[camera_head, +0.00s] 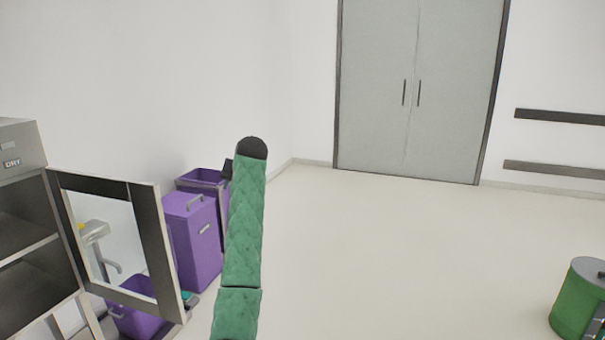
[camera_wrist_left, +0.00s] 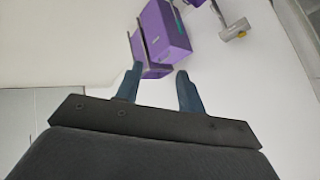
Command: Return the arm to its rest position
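My left arm, in a green quilted sleeve, rises through the middle of the head view and ends in a dark rounded cap. A small dark part shows beside its upper end; I cannot tell if it is the gripper. In the left wrist view my left gripper (camera_wrist_left: 159,70) has its two blue-grey fingers apart, with nothing held between them. A closed purple bin (camera_head: 193,240) stands left of the arm in the head view. A purple bin also appears beyond the fingertips in the wrist view (camera_wrist_left: 163,32), apart from them. My right gripper is not seen.
An open-topped purple bin (camera_head: 203,175) stands behind the closed one, and another (camera_head: 138,321) is low at left. A glass door (camera_head: 158,250) hangs open from a grey cabinet (camera_head: 18,150). A green cylindrical object (camera_head: 577,300) is at lower right. The floor (camera_head: 400,250) between is clear.

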